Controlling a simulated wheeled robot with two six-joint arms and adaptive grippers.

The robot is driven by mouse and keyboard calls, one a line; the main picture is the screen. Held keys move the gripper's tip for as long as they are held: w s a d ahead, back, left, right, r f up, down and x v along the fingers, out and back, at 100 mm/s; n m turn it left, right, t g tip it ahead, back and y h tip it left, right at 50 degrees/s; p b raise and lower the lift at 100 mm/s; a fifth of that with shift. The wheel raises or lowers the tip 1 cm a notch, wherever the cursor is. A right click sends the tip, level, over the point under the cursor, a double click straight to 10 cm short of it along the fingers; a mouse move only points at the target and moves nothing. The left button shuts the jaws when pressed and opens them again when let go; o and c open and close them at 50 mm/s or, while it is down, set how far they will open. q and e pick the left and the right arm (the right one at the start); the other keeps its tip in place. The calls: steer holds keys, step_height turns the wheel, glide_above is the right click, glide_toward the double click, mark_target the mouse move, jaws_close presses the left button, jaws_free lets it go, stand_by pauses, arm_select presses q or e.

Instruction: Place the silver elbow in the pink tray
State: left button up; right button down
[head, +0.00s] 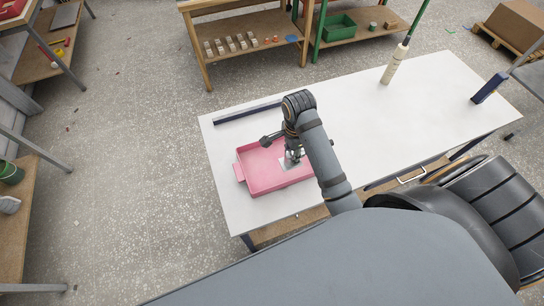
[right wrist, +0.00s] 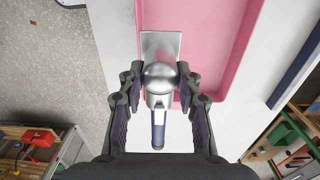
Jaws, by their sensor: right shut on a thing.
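The pink tray (head: 258,183) lies on the white table near its left end; in the right wrist view its pink floor (right wrist: 205,45) fills the upper middle. My right gripper (head: 292,158) is over the tray. In the right wrist view the gripper (right wrist: 160,82) is shut on the silver elbow (right wrist: 160,75), its fingers on both sides of the rounded bend. The elbow's flat square end overlaps the tray, and its dark-tipped end points back over the white surface. In the head view the elbow is partly hidden by my arm. I cannot tell whether it touches the tray. My left gripper is out of view.
A dark blue bar (head: 247,112) lies behind the tray on the white table (head: 360,108). A beige cylinder (head: 392,68) stands at the table's far edge and a dark blue block (head: 489,88) at the right. The table's middle is clear.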

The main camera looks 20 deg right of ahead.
steer(key=shift+w+a+f+p, duration=0.15)
steer(key=shift+w+a+p, duration=0.15)
steer(key=shift+w+a, duration=0.25)
steer(key=shift+w+a+f+p, duration=0.15)
steer(key=shift+w+a+p, duration=0.15)
steer(key=shift+w, duration=0.3)
steer(key=w+f, duration=0.1)
steer(key=f, duration=0.1)
steer(key=w+a+f, duration=0.1)
steer(key=f, duration=0.1)
steer(key=w+a+f+p, duration=0.1)
steer(key=w+f, duration=0.1)
steer(key=shift+a, duration=0.25)
steer(key=shift+a+f, duration=0.15)
steer(key=shift+f, duration=0.2)
step_height(320, 180, down, 2)
steer(key=shift+f+p, duration=0.2)
steer(key=shift+p, duration=0.6)
steer(key=shift+f, duration=0.25)
steer(key=shift+f, duration=0.1)
steer(key=c, duration=0.9)
jaws_free()
